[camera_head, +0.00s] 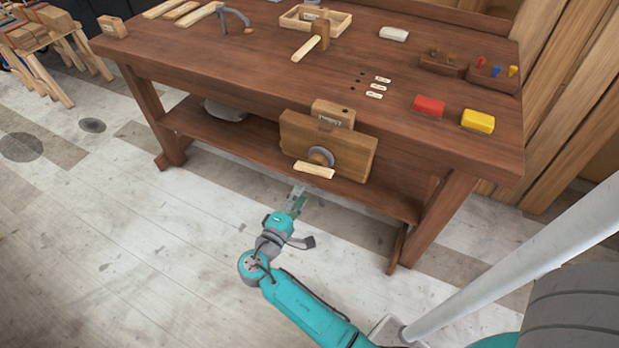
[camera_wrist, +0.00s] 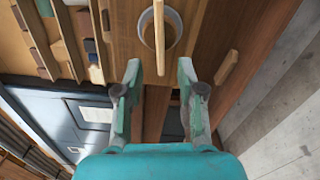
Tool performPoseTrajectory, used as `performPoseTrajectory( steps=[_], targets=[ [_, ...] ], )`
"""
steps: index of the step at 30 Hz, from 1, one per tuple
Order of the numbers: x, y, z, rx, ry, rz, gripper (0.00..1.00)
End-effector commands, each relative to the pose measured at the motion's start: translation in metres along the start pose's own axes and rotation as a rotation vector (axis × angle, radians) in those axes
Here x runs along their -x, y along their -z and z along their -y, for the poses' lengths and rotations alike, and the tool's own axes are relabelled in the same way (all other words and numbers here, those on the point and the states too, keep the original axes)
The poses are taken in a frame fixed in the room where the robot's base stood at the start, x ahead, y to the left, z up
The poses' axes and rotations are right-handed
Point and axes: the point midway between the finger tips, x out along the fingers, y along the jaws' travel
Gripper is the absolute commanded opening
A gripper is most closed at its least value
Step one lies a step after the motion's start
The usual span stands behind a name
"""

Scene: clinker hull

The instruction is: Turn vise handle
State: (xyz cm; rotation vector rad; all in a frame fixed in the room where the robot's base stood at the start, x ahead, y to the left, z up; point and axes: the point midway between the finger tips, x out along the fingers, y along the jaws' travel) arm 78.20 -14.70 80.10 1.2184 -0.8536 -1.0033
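The wooden vise (camera_head: 345,152) is on the front of the workbench, with a broad wooden jaw and a round grey hub (camera_head: 321,156). Its handle (camera_head: 314,169), a pale wooden bar, lies nearly level across the lower front of the hub. In the wrist view the handle (camera_wrist: 159,38) runs up and down in front of the grey hub ring (camera_wrist: 147,30). My gripper (camera_head: 298,190) is below and in front of the handle, apart from it. In the wrist view my gripper (camera_wrist: 160,70) is open, and nothing is held between its fingers.
The workbench (camera_head: 240,68) carries a red block (camera_head: 429,106), a yellow block (camera_head: 478,121), a mallet (camera_head: 310,43) and a wooden tray (camera_head: 287,22). A low shelf (camera_head: 235,136) runs under the bench. The bench's right leg (camera_head: 437,222) stands right of the vise. Open floor (camera_head: 130,240) lies to the left.

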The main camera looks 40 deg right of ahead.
Motion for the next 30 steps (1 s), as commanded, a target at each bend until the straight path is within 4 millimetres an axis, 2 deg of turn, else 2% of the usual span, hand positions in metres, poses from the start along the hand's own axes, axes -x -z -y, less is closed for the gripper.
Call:
performPoseTrajectory(
  steps=[9,15,21,29,30],
  targets=[
    [-0.056,-0.001,0.000,-0.001,0.000,0.005,0.39],
    [-0.083,-0.001,0.000,-0.001,0.000,0.003,0.39],
    [-0.095,0.000,0.000,-0.001,0.000,0.001,0.39],
    [-0.096,0.000,0.000,-0.001,0.000,0.000,0.39],
    [-0.095,0.000,0.000,-0.001,0.000,0.000,0.34]
  ],
)
